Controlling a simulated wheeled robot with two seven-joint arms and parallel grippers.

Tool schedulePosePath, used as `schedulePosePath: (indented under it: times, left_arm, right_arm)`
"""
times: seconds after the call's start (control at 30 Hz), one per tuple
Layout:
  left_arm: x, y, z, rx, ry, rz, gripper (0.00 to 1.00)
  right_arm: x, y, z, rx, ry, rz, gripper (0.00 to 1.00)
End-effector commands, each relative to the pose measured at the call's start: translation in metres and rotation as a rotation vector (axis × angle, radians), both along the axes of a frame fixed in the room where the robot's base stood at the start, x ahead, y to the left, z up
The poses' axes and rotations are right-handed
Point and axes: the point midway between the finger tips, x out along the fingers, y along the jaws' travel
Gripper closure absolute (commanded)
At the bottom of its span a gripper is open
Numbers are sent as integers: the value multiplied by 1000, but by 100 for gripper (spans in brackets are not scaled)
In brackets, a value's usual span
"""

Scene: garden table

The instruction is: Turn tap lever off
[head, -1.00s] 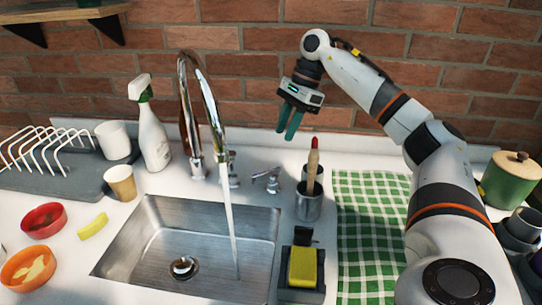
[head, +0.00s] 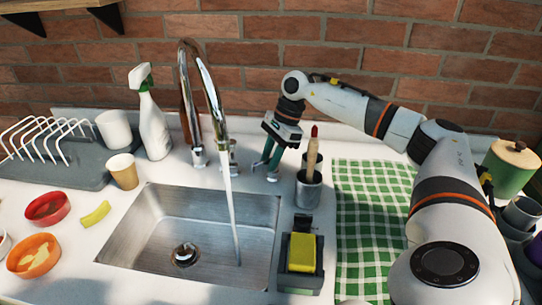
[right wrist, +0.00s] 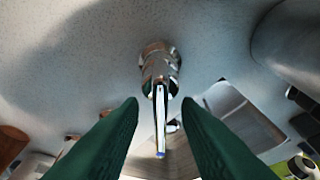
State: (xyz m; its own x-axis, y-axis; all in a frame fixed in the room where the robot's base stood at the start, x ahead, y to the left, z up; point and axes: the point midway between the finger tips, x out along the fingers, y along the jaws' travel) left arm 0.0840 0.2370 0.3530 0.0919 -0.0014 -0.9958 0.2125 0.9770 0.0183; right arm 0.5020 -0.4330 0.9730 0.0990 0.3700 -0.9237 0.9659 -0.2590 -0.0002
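The chrome tap (head: 213,105) arches over the sink, and a stream of water (head: 233,220) runs from its spout into the basin. In the right wrist view the lever (right wrist: 160,120) points down the picture between the two open fingers (right wrist: 160,103), with a visible gap on each side. My left gripper is not in view.
A metal cup (head: 308,190) with a red-tipped wooden tool stands close right of my gripper. A yellow sponge (head: 302,253) sits in a dark holder in front. The steel sink (head: 150,240) lies front left. A brick wall (head: 330,60) rises behind.

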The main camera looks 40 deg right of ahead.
Motion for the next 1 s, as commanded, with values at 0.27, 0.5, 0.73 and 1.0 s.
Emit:
schedulePosePath:
  times: [0.27, 0.5, 0.73, 1.0]
  left_arm:
    - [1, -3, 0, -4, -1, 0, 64]
    - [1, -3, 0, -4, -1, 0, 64]
    - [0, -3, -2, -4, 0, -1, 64]
    - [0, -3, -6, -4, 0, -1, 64]
  right_arm:
    - [0, 0, 0, 0, 0, 0, 99]
    - [-1, -2, 0, -4, 2, -2, 100]
    - [-1, -3, -1, -6, 4, -41, 100]
    - [0, -4, -3, -9, 5, -202, 100]
